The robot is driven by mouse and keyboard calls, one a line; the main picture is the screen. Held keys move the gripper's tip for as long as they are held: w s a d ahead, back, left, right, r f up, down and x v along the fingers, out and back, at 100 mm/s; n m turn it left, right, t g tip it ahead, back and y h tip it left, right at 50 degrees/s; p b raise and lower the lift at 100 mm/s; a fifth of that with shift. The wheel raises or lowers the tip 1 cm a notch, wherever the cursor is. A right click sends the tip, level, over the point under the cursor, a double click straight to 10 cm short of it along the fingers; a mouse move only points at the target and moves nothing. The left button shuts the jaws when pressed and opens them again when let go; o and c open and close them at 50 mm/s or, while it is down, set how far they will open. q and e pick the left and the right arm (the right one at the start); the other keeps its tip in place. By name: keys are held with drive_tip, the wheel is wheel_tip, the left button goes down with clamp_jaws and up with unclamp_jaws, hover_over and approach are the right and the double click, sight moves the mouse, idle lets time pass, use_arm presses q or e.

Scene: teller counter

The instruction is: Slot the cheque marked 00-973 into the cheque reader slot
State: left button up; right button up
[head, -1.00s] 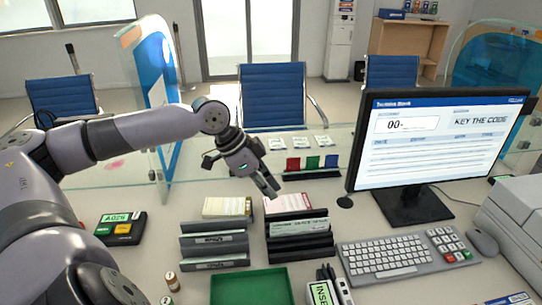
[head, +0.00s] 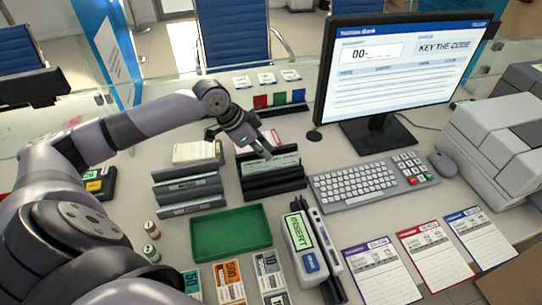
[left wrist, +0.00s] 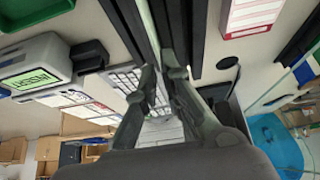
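A pale green cheque (head: 284,160) stands upright in the black rack (head: 274,186); its number is too small to read. My left gripper (head: 263,153) is low at the top edge of this cheque. In the left wrist view its two fingers (left wrist: 161,72) are apart, and a thin pale edge (left wrist: 146,22) runs near their tips; I see no grip on it. The cheque reader (head: 299,243) shows INSERT on its green screen, with a dark slot (head: 321,240) along its right side. My right gripper is not in view.
A grey rack (head: 188,188) and a green tray (head: 231,234) lie left of the reader. A keyboard (head: 357,185) and monitor (head: 400,80) showing "00-" and KEY THE CODE are to the right. Several printed slips (head: 380,272) lie front right. Coloured cards (head: 280,99) stand behind.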

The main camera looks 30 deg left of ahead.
use_arm(q)
drive_tip(key=shift+x, duration=2.15)
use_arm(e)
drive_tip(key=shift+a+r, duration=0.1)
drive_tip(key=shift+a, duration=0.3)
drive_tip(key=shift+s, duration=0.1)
use_arm(q)
clamp_jaws()
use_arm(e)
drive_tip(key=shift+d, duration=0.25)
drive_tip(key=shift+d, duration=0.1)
use_arm(q)
drive_tip(key=shift+r, duration=0.15)
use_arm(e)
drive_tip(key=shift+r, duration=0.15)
